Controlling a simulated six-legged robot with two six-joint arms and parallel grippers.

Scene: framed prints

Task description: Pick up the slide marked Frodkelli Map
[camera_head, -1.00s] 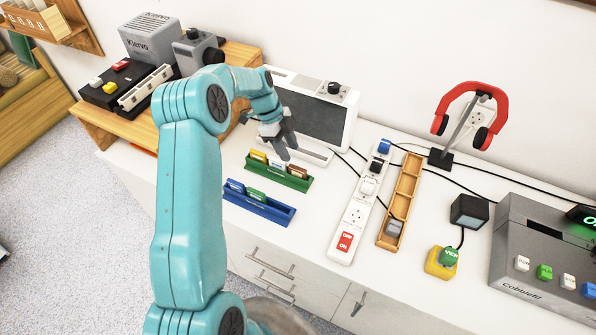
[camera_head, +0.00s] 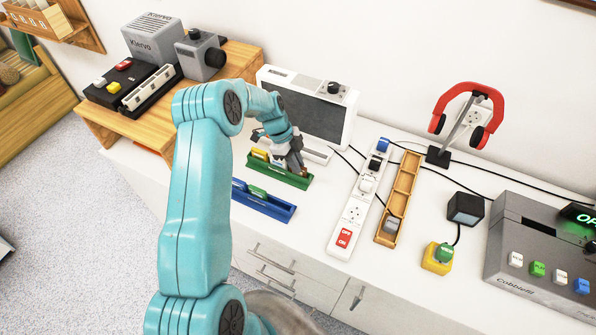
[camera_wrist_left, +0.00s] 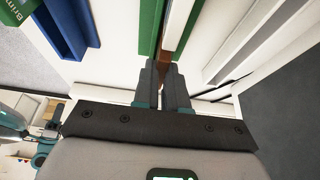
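A green rack (camera_head: 262,170) on the white counter holds several slides, with a yellow one (camera_head: 260,154) at its left end. A blue rack (camera_head: 262,207) in front holds blue and green slides (camera_head: 257,192). My left gripper (camera_head: 299,169) points down at the right end of the green rack, covering the slides there. In the left wrist view my left gripper's fingers (camera_wrist_left: 162,72) stand with a narrow gap, and a brown slide edge (camera_wrist_left: 169,45) shows at their tips. I cannot tell whether they grip it. No "Frodkelli Map" marking is readable. My right gripper is out of view.
A white-framed screen (camera_head: 318,112) stands close behind the green rack. To the right are a white power strip (camera_head: 352,212), a wooden tray (camera_head: 390,228) and red headphones (camera_head: 468,100) on a stand. The counter between blue rack and power strip is clear.

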